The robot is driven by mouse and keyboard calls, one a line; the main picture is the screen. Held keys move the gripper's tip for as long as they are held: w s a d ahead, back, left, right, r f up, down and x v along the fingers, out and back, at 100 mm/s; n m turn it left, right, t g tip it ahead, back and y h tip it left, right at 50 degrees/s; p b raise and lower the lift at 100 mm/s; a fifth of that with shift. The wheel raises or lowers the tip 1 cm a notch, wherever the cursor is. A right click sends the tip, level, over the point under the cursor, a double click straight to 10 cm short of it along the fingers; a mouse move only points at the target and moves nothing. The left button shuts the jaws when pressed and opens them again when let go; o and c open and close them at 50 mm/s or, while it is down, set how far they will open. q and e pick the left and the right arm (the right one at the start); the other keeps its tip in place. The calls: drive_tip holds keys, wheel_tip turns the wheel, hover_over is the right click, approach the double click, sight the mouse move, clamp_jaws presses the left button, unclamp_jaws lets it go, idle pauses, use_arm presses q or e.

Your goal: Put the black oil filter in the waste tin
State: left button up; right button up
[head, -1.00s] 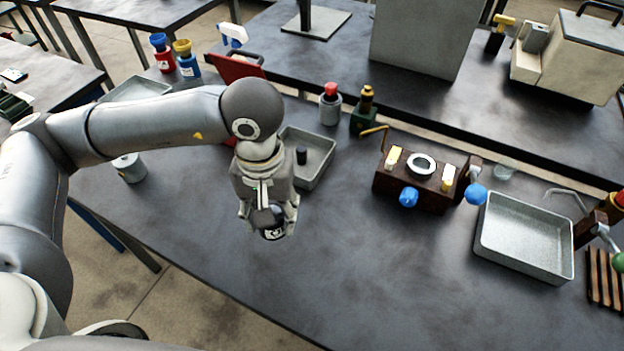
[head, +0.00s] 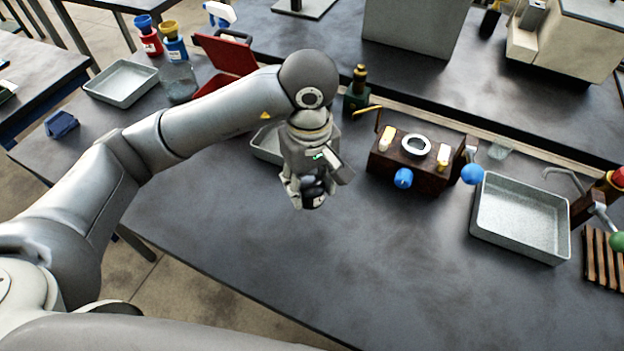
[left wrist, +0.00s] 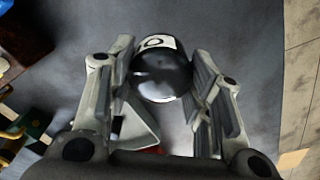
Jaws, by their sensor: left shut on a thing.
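My left gripper (head: 307,193) is shut on the black oil filter (head: 314,200) and holds it over the middle of the dark workbench. In the left wrist view the filter (left wrist: 162,75) sits between the two fingers (left wrist: 163,90), showing a shiny dark side and a white label band. I cannot make out the waste tin now; a small grey tin seen earlier at the bench's left is hidden by my left arm. My right gripper is not in view.
A grey tray (head: 262,147) is partly hidden behind my left gripper. A brown fixture with a blue knob (head: 403,178) and a large empty tray (head: 522,251) stand to the right. An empty tray (head: 121,102) is at the far left. The bench front is clear.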

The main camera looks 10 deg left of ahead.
use_arm(q)
drive_tip(key=w+f, duration=0.2)
drive_tip(key=w+f+p, duration=0.1)
drive_tip(key=f, duration=0.1)
drive_tip(key=w+f, duration=0.2)
drive_tip(key=shift+w+a, duration=0.35)
drive_tip(key=shift+a, duration=0.05)
drive_tip(key=shift+f+p, duration=0.4)
drive_tip(key=shift+p, duration=0.15)
wheel_tip(320, 180, down, 2)
drive_tip(key=shift+w+p, duration=0.1)
drive_tip(key=shift+p, duration=0.4)
drive_tip(key=shift+f, duration=0.2)
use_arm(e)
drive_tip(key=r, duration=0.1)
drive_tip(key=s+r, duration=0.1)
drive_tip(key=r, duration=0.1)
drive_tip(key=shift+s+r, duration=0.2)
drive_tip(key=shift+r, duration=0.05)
use_arm(q)
drive_tip(key=shift+f, duration=0.1)
drive_tip(key=shift+f, duration=0.15)
drive_tip(key=o, duration=1)
drive_tip(key=shift+o, duration=0.2)
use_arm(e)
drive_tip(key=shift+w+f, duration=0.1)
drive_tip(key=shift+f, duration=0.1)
